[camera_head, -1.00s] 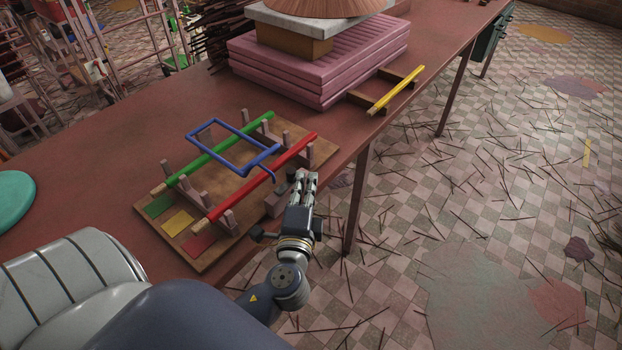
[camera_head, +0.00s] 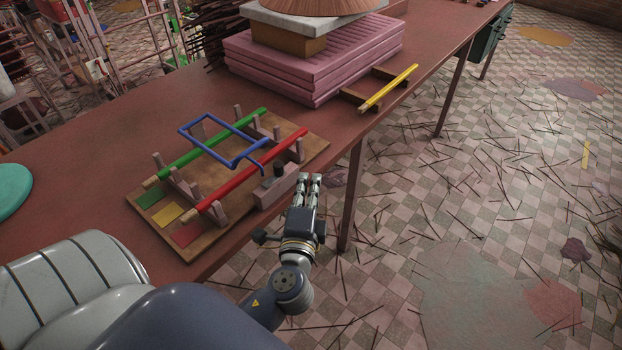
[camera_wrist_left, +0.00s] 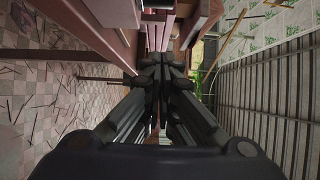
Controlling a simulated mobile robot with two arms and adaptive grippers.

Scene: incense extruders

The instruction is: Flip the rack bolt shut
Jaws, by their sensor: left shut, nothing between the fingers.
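The rack is a brown wooden board (camera_head: 235,215) with upright pegs at the table's near edge. A green stick (camera_head: 210,146) and a red stick (camera_head: 250,175) lie across the pegs, with a blue wire frame (camera_head: 187,140) over them. A pinkish block (camera_head: 277,190) with a dark knob (camera_head: 279,170) sits at the rack's right edge; it looks like the bolt, but its state is unclear. My left gripper (camera_head: 309,180) is shut and empty, just right of the block. In the left wrist view its fingers (camera_wrist_left: 163,65) are together. My right gripper is not in view.
Pink stacked slabs (camera_head: 310,60) stand farther back on the table (camera_head: 100,130). A yellow stick (camera_head: 388,88) rests on a wooden holder near the right edge. A teal disc (camera_head: 12,190) lies at left. Floor to the right is strewn with thin sticks.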

